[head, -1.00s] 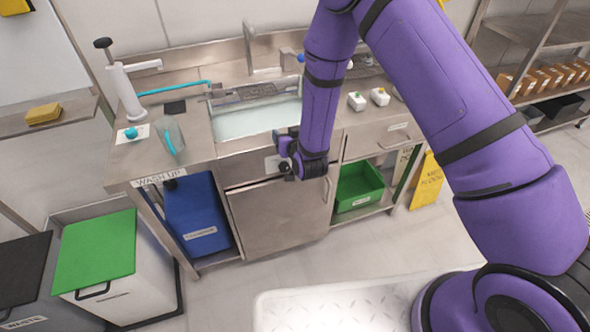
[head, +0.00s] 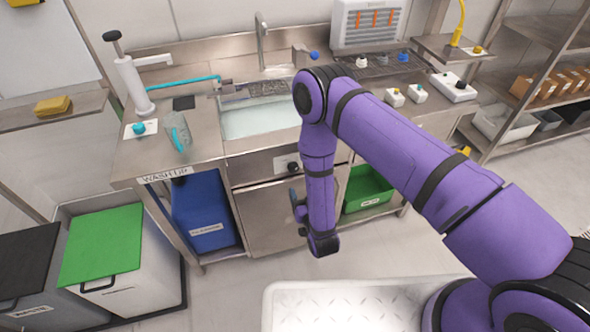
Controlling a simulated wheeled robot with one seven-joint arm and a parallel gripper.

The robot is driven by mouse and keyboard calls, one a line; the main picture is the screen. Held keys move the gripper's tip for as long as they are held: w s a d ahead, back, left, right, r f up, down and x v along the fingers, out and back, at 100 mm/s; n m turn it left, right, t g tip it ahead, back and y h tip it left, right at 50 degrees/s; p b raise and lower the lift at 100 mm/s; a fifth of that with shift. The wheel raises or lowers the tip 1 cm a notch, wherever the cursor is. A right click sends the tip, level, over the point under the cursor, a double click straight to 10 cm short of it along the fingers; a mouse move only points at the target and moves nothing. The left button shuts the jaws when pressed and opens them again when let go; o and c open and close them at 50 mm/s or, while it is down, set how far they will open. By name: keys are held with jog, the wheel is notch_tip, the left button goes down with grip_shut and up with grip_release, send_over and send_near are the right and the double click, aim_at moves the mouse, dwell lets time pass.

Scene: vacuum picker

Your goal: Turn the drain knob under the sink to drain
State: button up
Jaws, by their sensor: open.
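The drain knob (head: 293,167) is a small dark knob on a pale plate on the steel front panel below the sink basin (head: 258,118). Its pointing direction is too small to read. The basin holds pale, clear-looking water. My gripper (head: 300,216) is below and slightly right of the knob in the picture, in front of the lower cabinet door, and apart from the knob. It is open with nothing seen in it; my wrist partly hides its fingers.
Under the counter, a blue container (head: 205,210) stands left and a green crate (head: 367,190) right of the cabinet door (head: 265,218). A green-lidded bin (head: 100,245) stands at the left. A pale ridged platform (head: 350,305) lies in front. Open floor lies between.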

aim_at(294, 170)
jog(key=x, duration=1)
jog(key=shift+s, duration=0.1)
jog(key=c, duration=0.9)
